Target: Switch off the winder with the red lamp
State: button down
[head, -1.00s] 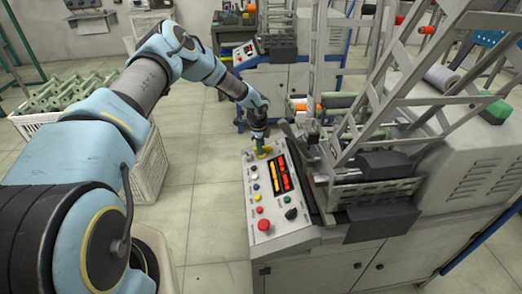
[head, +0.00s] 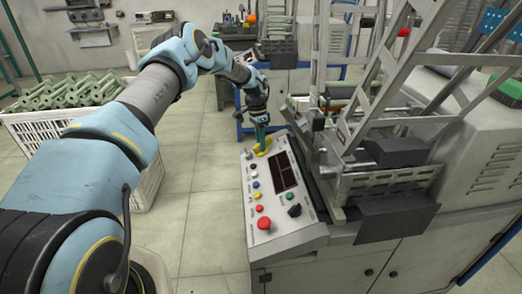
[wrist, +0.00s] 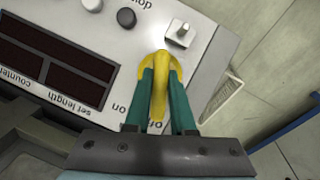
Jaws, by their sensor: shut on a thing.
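The winder's control panel (head: 284,205) is at centre in the head view, with a dark display (head: 286,170) that also shows unlit in the wrist view (wrist: 55,60). A yellow switch handle (wrist: 160,60) sits on the panel's far end, by the printed words "on" and "off". My gripper (wrist: 160,76) has its two green fingers shut on this handle, one on each side. In the head view my gripper (head: 262,140) points down onto it. The switch's base is partly hidden by the fingers. I cannot make out a lit red lamp.
A red mushroom button (head: 264,223), a black knob (head: 294,210) and small coloured buttons are on the same panel. Metal frames (head: 370,100) rise to the right. Another machine (head: 292,85) stands behind. A white crate (head: 60,130) of green parts is at left, with clear floor between.

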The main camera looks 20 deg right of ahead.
jog(key=shift+w+n+g+b, duration=0.1)
jog(key=shift+n+g+b, duration=0.2)
jog(key=shift+n+b, duration=0.35)
jog(key=shift+n, duration=0.25)
jog(key=c, duration=0.8)
grip_release()
jog(key=shift+o, duration=0.2)
jog(key=b+v, duration=0.1)
jog(key=v, duration=0.9)
jog(key=shift+r, duration=0.35)
jog(key=shift+a, duration=0.1)
